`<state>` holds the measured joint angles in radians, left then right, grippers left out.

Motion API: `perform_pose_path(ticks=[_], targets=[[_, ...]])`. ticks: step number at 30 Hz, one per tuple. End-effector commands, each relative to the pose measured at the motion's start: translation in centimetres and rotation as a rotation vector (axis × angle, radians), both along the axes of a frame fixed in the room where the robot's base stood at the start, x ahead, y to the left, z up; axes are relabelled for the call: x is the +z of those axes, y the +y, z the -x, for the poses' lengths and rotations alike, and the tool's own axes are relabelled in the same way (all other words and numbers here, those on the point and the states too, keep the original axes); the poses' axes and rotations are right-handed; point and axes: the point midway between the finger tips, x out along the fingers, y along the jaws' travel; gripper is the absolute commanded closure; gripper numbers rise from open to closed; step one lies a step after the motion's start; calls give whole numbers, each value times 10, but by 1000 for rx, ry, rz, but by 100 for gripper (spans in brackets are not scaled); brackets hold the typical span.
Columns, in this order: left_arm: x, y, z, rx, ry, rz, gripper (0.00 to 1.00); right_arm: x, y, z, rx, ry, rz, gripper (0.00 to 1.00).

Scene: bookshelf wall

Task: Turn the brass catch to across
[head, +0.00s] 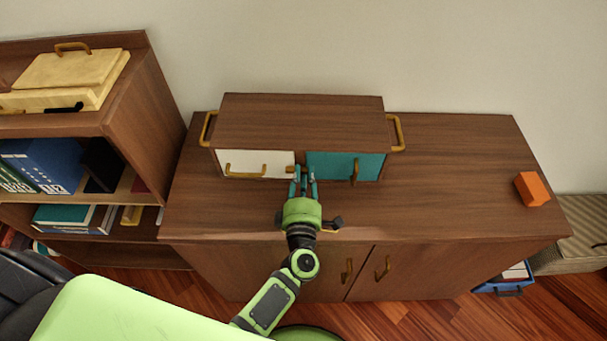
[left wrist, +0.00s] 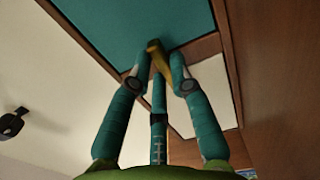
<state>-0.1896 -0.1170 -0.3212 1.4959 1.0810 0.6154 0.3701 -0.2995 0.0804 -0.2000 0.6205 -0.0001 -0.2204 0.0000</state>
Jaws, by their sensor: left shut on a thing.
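The brass catch (left wrist: 154,47) is at the divider between a white drawer front (head: 258,162) and a teal door (head: 338,167) on a small wooden cabinet (head: 300,122). In the head view a small brass end of the catch (head: 290,169) shows left of the fingertips. My left gripper (head: 301,172) reaches in from the front, its teal fingers (left wrist: 164,68) closed around the catch. The fingers hide much of the catch, so I cannot tell its exact angle. The teal door and white drawer look closed. My right gripper is in neither view.
The small cabinet has brass side handles (head: 398,133) and stands on a wide wooden cabinet (head: 450,170). An orange block (head: 531,189) sits at its right end. A bookshelf (head: 150,120) stands left. The top between small cabinet and block is clear.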

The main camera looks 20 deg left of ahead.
Motion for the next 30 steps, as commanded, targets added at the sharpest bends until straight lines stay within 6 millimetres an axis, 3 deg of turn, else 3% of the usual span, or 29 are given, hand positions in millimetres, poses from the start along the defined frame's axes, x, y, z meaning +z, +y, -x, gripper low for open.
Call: perform_pose_path(ticks=[9, 10, 12, 23, 30], targets=[[-1, 0, 0, -1, 3, -8, 100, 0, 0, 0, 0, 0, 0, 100], [-1, 0, 0, -1, 3, -8, 75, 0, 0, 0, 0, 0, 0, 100], [-1, 0, 0, -1, 3, -7, 55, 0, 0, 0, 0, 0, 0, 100], [-1, -1, 3, -1, 2, -5, 55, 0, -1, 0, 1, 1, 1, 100], [-2, -9, 38, -1, 5, -3, 55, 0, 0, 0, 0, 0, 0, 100]])
